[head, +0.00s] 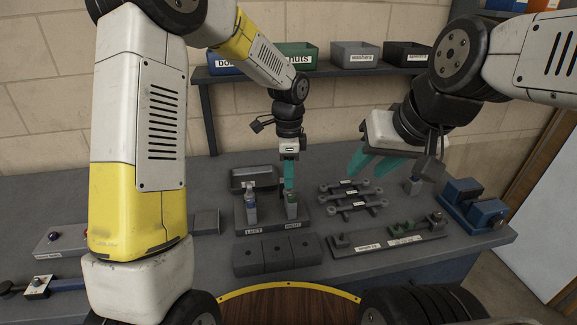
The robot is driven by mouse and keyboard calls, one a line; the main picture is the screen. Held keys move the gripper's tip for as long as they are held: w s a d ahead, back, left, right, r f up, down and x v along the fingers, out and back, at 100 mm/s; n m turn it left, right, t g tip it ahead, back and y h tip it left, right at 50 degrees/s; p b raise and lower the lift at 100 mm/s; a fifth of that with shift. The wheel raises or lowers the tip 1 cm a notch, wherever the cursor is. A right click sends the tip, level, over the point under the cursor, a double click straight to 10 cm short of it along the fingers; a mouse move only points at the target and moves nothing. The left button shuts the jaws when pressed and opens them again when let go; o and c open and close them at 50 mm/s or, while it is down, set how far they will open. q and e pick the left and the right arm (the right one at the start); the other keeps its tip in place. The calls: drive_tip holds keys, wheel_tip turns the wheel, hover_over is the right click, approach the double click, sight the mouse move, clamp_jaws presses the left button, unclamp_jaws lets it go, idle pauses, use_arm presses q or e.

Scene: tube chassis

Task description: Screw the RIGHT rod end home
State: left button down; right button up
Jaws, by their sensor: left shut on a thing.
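A dark block with two small upright posts stands mid-bench, labelled LEFT (254,232) and RIGHT (293,225).
Several linkage bars (352,196) lie right of the block. A length jig (385,242) with green parts is in front of them. Dark boxes (277,254) stand before the block. A blue vise (472,205) is far right. Labelled bins (355,54) sit on the shelf.

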use_arm(q)
drive_tip(key=shift+m, duration=0.4)
drive_tip(key=m, duration=0.5)
drive_tip(key=shift+m, duration=0.6)
drive_tip(key=m, duration=0.4)
drive_tip(key=shift+f, duration=0.1)
drive_tip(key=shift+m, duration=1.1)
drive_tip(key=m, duration=0.3)
